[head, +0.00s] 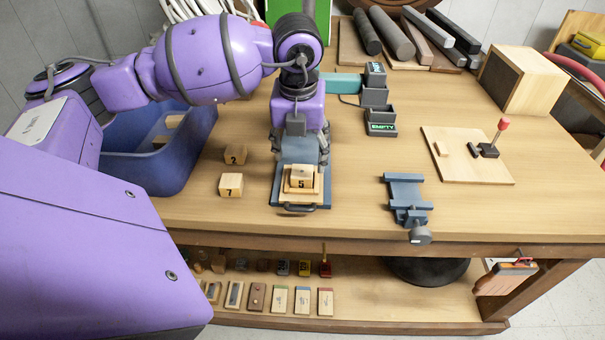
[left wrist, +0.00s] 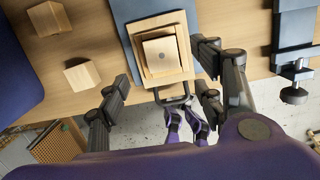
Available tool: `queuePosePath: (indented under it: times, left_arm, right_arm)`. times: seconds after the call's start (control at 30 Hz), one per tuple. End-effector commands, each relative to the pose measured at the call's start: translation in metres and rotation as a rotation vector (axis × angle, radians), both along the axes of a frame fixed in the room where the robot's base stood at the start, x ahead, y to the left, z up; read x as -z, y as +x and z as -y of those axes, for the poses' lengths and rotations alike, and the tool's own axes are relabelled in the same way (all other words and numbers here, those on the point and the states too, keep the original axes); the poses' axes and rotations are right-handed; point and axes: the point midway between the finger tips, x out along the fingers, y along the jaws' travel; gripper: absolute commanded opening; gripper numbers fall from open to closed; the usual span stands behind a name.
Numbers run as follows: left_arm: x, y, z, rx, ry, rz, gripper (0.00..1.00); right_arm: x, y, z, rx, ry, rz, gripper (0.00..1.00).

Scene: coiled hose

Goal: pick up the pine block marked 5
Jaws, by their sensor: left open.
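The pine block marked 5 (head: 301,182) sits in a shallow wooden tray (head: 288,197) on a blue-grey plate with a handle at the table's front edge. In the left wrist view the block (left wrist: 163,52) shows a dark dot on its top; its number is hidden there. My left gripper (head: 299,158) is open and empty, pointing down just behind and above the block in the head view. In the left wrist view its fingers (left wrist: 163,84) are spread wide, apart from the block. My right gripper is not in view.
Blocks marked 2 (head: 235,155) and 7 (head: 231,185) stand left of the plate. A blue bin (head: 150,180) is further left. Table between plate and vise is clear.

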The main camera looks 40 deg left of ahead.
Motion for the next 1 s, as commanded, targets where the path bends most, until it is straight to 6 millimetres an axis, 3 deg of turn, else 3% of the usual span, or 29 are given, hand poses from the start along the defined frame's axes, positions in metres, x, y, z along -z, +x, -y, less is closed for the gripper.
queuePosePath:
  times: [0.1,0.4,0.7,1.0]
  left_arm:
    - [0.014,0.002,0.000,0.000,-0.002,-0.001,0.61]
    - [0.054,0.008,-0.001,0.002,-0.003,0.000,0.61]
    - [0.061,0.009,-0.002,0.003,-0.003,0.000,0.61]
    - [0.061,0.009,-0.002,0.003,-0.003,0.000,0.23]
  right_arm:
    - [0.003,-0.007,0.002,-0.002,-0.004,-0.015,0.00]
    - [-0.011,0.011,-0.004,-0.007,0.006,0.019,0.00]
    - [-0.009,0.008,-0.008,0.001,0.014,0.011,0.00]
    - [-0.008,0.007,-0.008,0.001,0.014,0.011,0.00]
